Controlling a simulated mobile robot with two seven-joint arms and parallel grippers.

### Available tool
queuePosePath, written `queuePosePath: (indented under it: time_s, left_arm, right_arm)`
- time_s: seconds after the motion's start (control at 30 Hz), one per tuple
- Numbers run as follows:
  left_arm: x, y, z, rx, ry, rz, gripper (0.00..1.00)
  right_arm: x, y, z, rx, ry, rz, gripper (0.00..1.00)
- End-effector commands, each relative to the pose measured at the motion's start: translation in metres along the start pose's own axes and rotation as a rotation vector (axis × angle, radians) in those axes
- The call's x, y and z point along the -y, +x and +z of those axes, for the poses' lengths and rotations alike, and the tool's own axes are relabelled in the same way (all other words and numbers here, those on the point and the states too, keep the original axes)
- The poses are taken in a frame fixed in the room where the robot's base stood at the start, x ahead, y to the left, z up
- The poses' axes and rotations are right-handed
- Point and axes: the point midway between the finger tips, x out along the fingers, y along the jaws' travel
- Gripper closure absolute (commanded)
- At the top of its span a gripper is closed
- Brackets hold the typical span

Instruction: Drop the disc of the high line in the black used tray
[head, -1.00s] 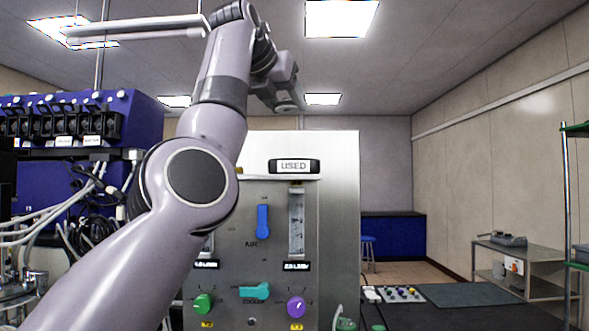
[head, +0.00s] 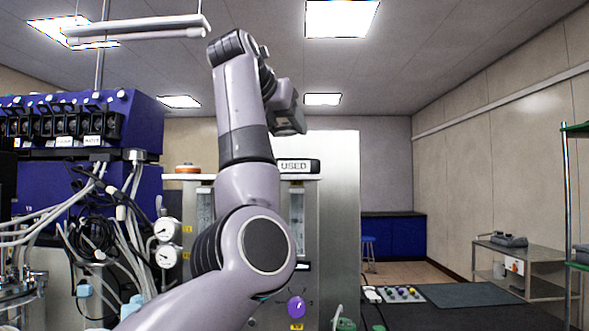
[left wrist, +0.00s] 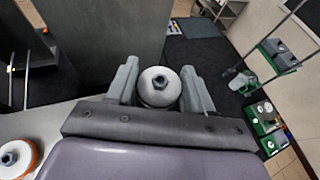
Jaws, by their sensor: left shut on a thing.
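The held disc cannot be made out in the head view. Which line it came from does not show. The inside of the tray is hidden, and my arm covers the label's left end. My right gripper is in neither view.
An orange-rimmed disc (head: 187,169) sits on the ledge left of my arm; an orange-rimmed disc also shows in the left wrist view (left wrist: 15,158). The steel cabinet (head: 340,215) stands behind my arm. Blue pump units (head: 135,115) and loose tubing are at left.

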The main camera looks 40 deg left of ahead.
Motion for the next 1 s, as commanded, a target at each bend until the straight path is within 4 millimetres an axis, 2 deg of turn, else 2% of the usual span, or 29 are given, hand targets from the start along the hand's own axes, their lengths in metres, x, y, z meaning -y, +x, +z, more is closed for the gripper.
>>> queuePosePath:
  time_s: [0.17,0.2,0.27,0.63,1.0]
  left_arm:
    - [0.0,0.0,0.0,0.0,0.001,-0.001,0.82]
    - [0.0,0.0,0.0,0.0,0.001,-0.001,0.39]
    - [0.0,0.0,0.0,0.0,0.001,-0.001,0.19]
    - [0.0,-0.005,0.0,0.002,0.001,-0.001,0.19]
    - [0.0,-0.061,0.0,0.003,0.0,-0.001,0.19]
  right_arm:
    - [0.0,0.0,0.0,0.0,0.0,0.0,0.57]
    - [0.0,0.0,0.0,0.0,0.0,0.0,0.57]
    - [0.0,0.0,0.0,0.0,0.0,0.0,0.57]
    - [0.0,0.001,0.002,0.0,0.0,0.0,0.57]
    - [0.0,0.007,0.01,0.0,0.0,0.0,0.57]
